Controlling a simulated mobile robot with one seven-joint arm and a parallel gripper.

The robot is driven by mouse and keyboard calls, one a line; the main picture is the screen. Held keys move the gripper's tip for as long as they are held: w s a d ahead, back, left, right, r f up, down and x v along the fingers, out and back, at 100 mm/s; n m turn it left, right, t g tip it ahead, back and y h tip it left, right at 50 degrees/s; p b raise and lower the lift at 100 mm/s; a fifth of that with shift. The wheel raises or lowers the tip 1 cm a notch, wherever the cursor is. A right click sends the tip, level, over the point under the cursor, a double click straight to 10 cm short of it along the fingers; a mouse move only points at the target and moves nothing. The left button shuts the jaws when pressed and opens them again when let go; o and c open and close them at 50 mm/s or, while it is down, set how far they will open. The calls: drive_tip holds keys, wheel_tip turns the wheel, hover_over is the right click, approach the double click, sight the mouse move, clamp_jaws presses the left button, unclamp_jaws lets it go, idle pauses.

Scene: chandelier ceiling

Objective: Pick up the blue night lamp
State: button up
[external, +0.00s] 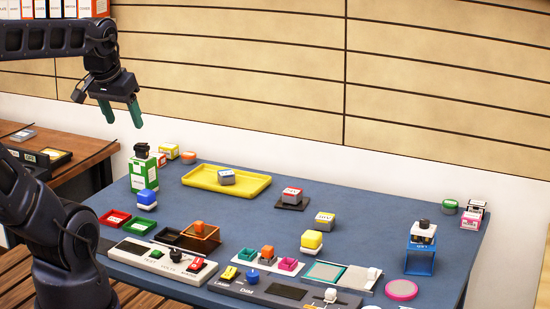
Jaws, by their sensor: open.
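A blue rounded block on a white base (147,200) stands upright near the left end of the blue-grey table (300,208); it looks like the blue night lamp. My gripper (122,114) is open, with its two green fingers pointing down and apart. It hangs at the upper left, well above the table's far left corner, and nothing is between the fingers. In the picture the lamp is below and slightly right of the fingers. The lamp is fully in view and nothing touches it from above.
A green-and-white box (144,174) with a black-topped item on it stands just behind the lamp. A yellow tray (226,180) lies to the right. Several small blocks and panels fill the front edge.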

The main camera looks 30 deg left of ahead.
drive_tip(key=shift+o, duration=0.5)
drive_tip(key=shift+w, duration=0.1)
drive_tip(key=n+g, duration=0.5)
drive_tip(key=n, duration=1.3)
hover_over(146, 192)
drive_tip(key=f, duration=2.8)
drive_tip(key=shift+w, duration=0.25)
wheel_tip(146, 192, down, 6)
drive_tip(key=shift+r, duration=0.15)
drive_tip(key=shift+s+f, duration=0.2)
drive_tip(key=shift+f, duration=2.45)
drive_tip(key=c, duration=1.1)
